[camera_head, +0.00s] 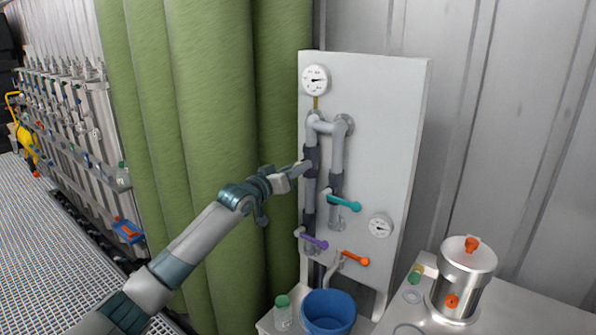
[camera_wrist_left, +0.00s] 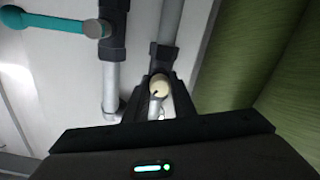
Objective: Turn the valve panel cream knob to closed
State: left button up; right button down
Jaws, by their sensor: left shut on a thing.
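The white valve panel (camera_head: 385,140) stands upright with grey pipes on its face. My left gripper (camera_head: 303,168) reaches the left pipe at mid-height, just below the upper elbow. In the left wrist view the round cream knob (camera_wrist_left: 160,84) sits between the fingers of my left gripper (camera_wrist_left: 157,104), which is shut on it. A pale metal stem or lever shows just below the knob there. In the head view the gripper hides the knob. My right gripper is not in view.
A teal lever (camera_head: 343,202), which also shows in the wrist view (camera_wrist_left: 45,23), a purple lever (camera_head: 314,241) and an orange lever (camera_head: 354,258) are close by. A blue bucket (camera_head: 328,312) and a steel vessel (camera_head: 465,275) stand below. A green curtain (camera_head: 210,110) hangs left.

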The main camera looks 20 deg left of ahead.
pick_arm(q)
jog(key=shift+f+m, duration=0.15)
jog(key=shift+m, duration=1.35)
jog(key=m, duration=0.2)
jog(key=shift+m, duration=0.3)
jog(key=m, duration=0.3)
jog(key=shift+p, duration=0.4)
jog(key=shift+m, duration=1.1)
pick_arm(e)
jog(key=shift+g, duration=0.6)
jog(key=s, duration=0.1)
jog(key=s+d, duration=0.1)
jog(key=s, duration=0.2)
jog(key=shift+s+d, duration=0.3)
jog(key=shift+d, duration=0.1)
pick_arm(q)
jog(key=o, duration=1.1)
jog(key=shift+c, duration=0.2)
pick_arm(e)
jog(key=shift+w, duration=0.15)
